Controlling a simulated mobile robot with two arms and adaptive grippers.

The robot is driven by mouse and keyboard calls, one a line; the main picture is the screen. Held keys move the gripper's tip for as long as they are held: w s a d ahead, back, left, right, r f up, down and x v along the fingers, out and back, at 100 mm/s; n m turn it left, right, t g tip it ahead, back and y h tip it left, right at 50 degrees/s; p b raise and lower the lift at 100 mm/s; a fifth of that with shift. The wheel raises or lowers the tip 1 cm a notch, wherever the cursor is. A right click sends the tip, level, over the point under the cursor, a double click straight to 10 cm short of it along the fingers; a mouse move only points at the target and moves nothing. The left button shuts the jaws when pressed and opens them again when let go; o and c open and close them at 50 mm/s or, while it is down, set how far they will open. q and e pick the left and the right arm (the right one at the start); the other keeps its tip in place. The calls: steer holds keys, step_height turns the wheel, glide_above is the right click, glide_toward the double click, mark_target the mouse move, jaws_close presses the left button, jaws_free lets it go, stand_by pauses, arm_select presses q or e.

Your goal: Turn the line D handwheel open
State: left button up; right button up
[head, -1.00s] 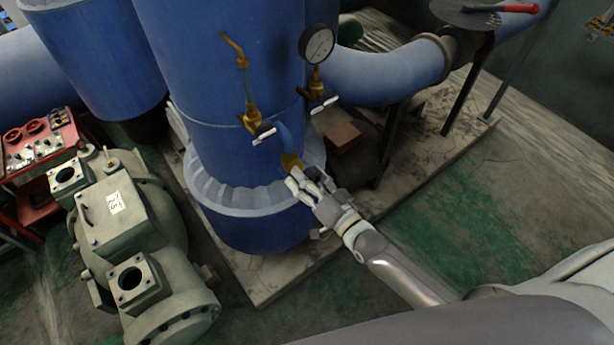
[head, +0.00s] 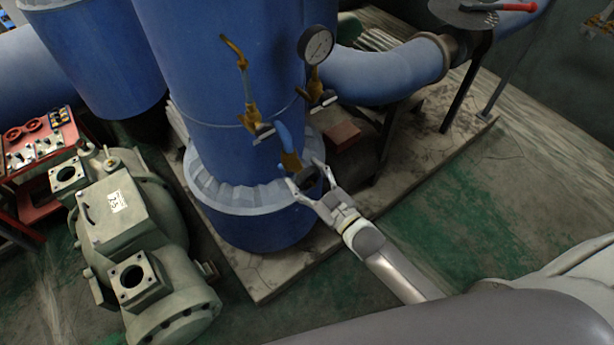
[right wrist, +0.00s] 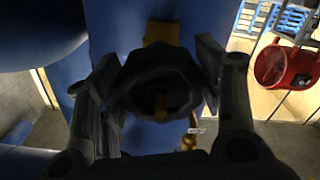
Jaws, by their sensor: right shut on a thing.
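The black, lobed handwheel (head: 309,181) sits on a brass valve (head: 290,161) low on the large blue vessel (head: 225,150). In the right wrist view, the handwheel (right wrist: 150,85) fills the middle, with a brass stem at its centre. My right gripper (head: 304,174) is shut on it, one finger on each side of the rim. The fingers also show left and right of the wheel in the right wrist view (right wrist: 158,72). No line letter is readable on the valve. My left gripper is not in view.
A pressure gauge (head: 315,45) and two brass valves with pale levers are above the handwheel. A blue pipe (head: 390,75) runs right. A green compressor (head: 130,235) and a red panel cart (head: 38,145) stand left. The green floor at right is clear.

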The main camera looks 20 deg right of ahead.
steer(key=n, duration=0.4)
steer(key=shift+f+n, duration=0.1)
steer(key=shift+n, duration=0.2)
steer(key=n+b, duration=0.1)
steer(key=n, duration=0.2)
steer(key=shift+d+n, duration=0.1)
steer(key=shift+n, duration=0.3)
steer(key=n+b, duration=0.1)
steer(key=n, duration=0.3)
steer(key=shift+n+b, duration=0.8)
steer(key=shift+n, duration=1.3)
steer(key=o, duration=1)
steer(key=shift+r, duration=0.25)
steer(key=shift+o, duration=0.2)
steer(key=v, duration=1.2)
